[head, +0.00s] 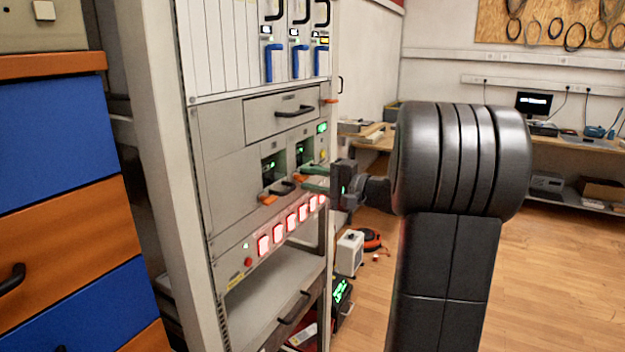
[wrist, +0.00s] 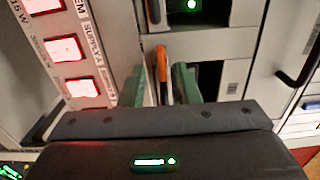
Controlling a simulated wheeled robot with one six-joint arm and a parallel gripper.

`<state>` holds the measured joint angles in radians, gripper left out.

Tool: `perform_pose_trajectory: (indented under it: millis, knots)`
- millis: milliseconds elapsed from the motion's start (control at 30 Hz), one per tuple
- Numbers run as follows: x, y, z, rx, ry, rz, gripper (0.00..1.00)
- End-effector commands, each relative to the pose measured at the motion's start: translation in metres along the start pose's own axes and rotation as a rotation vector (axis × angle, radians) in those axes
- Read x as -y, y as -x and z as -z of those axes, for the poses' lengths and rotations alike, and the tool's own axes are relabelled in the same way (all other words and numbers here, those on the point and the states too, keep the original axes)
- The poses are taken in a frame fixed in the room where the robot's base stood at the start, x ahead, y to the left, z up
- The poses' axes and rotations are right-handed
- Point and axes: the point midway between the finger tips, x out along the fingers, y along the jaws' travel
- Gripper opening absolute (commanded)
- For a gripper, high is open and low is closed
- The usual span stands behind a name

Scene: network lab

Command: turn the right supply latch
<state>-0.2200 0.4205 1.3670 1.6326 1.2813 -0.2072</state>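The right supply latch is an orange lever, partly hidden in the head view (head: 306,169). It stands out clearly in the wrist view (wrist: 162,64). My gripper (head: 305,178) reaches the rack front from the right, with its green fingers one above the other. In the wrist view, my gripper (wrist: 167,80) has its fingers apart, one on each side of the latch's near end. Gaps show beside the latch; contact is unclear, as the dark gripper body hides the lowest part. The left supply's orange latch (head: 268,200) lies farther left, beside a black handle (head: 283,188).
A row of lit red switches (head: 291,222) runs just below the supplies; it is at left in the wrist view (wrist: 64,49). A drawer with a black handle (head: 294,111) is above. A blue and orange cabinet (head: 60,145) stands left. Open floor lies right.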

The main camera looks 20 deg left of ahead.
Motion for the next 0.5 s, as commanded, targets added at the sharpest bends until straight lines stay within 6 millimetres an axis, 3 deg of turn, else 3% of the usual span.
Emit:
perform_pose_trajectory:
  millis: [267, 500]
  knots:
    - [0.001, 0.007, 0.001, -0.003, 0.002, 0.002, 0.29]
    - [0.001, 0.051, 0.002, -0.007, 0.004, 0.003, 0.29]
